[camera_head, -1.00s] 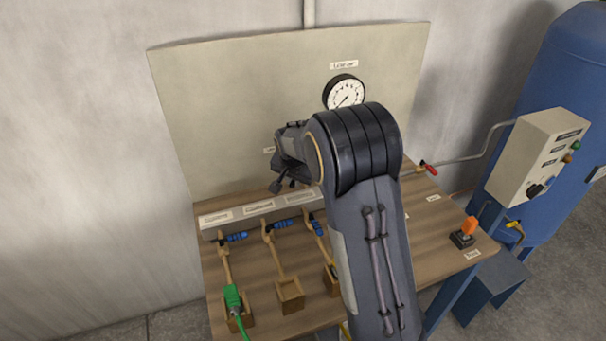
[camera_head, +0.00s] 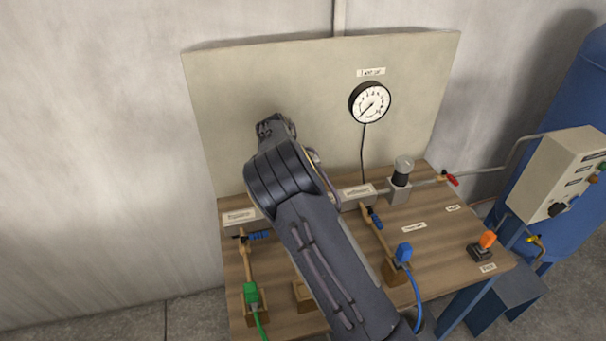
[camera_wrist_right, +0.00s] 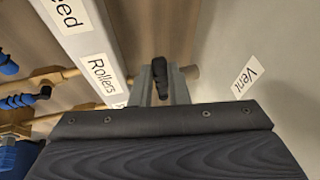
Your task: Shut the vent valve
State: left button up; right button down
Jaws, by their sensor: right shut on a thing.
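In the right wrist view a dark handle (camera_wrist_right: 158,68) stands beside the label "Vent" (camera_wrist_right: 246,82) on the panel. I take it for the vent valve's handle. My right gripper (camera_wrist_right: 161,92) is shut on it, with a grey finger on each side. A tan stub of pipe (camera_wrist_right: 190,71) shows just behind the fingers. In the head view my right arm reaches to the panel's left part and hides the valve and my fingertips. My left gripper is in neither view.
A gauge (camera_head: 370,102) hangs on the upright panel (camera_head: 300,75). A green plug (camera_head: 251,293) and a blue plug (camera_head: 403,253) with hoses stand at the bench's front. A red-handled valve (camera_head: 449,179) and an orange switch (camera_head: 487,240) are at right. A blue tank (camera_head: 585,110) stands beyond.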

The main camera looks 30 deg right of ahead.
jog(key=shift+w+m, duration=0.3)
jog(key=shift+m, duration=0.1)
jog(key=c, duration=1.4)
grip_release()
jog(key=shift+r, duration=0.1)
jog(key=b+v, duration=0.1)
jog(key=v, duration=0.6)
jog(key=shift+a+r, duration=0.2)
jog(key=shift+r, duration=0.15)
